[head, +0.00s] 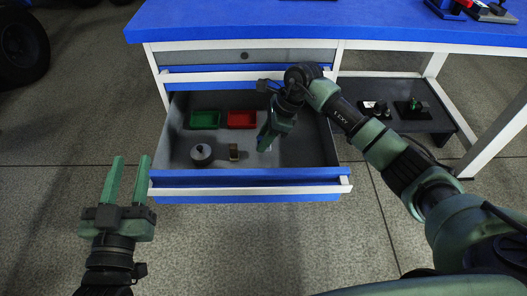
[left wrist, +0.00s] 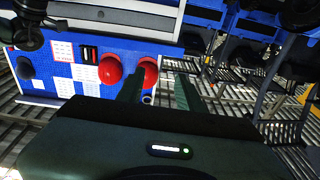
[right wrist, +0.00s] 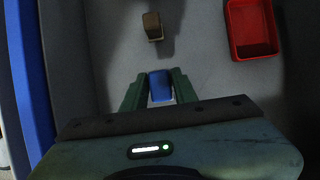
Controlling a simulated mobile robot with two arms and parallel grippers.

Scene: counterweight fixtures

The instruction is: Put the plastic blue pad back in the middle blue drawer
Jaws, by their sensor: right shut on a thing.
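The middle blue drawer (head: 240,180) is pulled open under the blue worktop, with its grey interior in view. My right gripper (head: 266,146) reaches down inside the drawer, on its right side. In the right wrist view its fingers are shut on the blue pad (right wrist: 160,84), which sits between the fingertips close above the drawer floor. I cannot tell whether the pad touches the floor. In the head view the pad is mostly hidden by the fingers. My left gripper (head: 128,182) is open and empty, outside the drawer to its left.
The drawer also holds a green tray (head: 204,120), a red tray (head: 242,120), a dark round weight (head: 201,154) and a small brown block (head: 234,152). A low dark shelf (head: 400,118) stands to the right. A black wheel (head: 22,45) is at the far left.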

